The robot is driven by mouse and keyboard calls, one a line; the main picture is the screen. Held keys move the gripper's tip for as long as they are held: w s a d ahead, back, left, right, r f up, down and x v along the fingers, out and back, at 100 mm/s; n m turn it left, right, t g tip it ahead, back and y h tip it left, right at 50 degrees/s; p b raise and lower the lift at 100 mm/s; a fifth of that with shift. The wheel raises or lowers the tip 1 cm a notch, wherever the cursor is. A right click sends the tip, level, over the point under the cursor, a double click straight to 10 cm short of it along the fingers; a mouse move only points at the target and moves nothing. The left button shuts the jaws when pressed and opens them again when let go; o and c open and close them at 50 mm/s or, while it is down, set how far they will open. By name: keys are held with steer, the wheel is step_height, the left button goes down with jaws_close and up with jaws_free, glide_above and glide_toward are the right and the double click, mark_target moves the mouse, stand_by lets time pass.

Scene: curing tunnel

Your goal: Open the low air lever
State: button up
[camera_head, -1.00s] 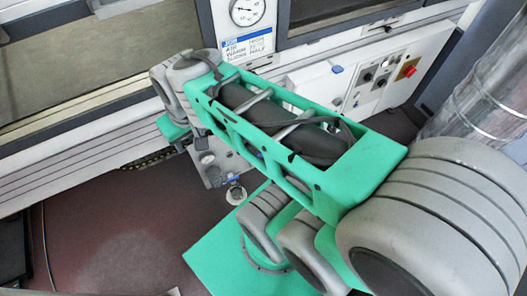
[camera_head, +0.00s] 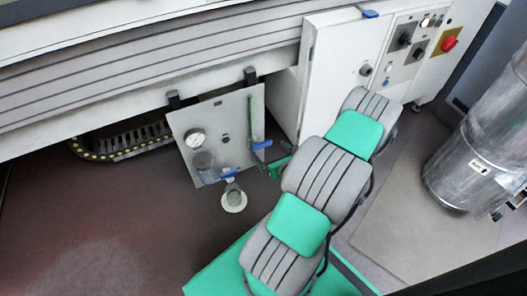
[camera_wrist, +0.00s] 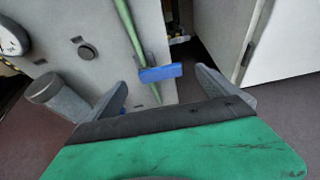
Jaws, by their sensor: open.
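A blue lever (camera_head: 262,145) sits on a green vertical pipe (camera_head: 252,115) at the right edge of a low grey panel. In the wrist view this lever (camera_wrist: 160,72) lies crosswise to the pipe. My gripper (camera_wrist: 160,84) is open, with one finger on each side of the lever and nothing held; contact cannot be told. In the head view my gripper (camera_head: 272,162) is small and partly hidden by my arm. A second blue handle (camera_head: 230,173) is lower left, near a clear bowl; only part of it shows in the wrist view behind the left finger.
The grey panel (camera_head: 215,125) carries a round gauge (camera_head: 195,138). A white cabinet (camera_head: 333,65) with a red knob (camera_head: 449,43) stands to the right. A silver duct (camera_head: 478,150) is at far right. Dark floor is open at lower left.

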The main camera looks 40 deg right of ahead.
mark_target(262, 143)
steer(key=b+x, duration=0.1)
steer(key=x, duration=0.4)
steer(key=shift+w+f, duration=0.15)
steer(key=shift+w, duration=0.25)
steer(key=c, duration=2.1)
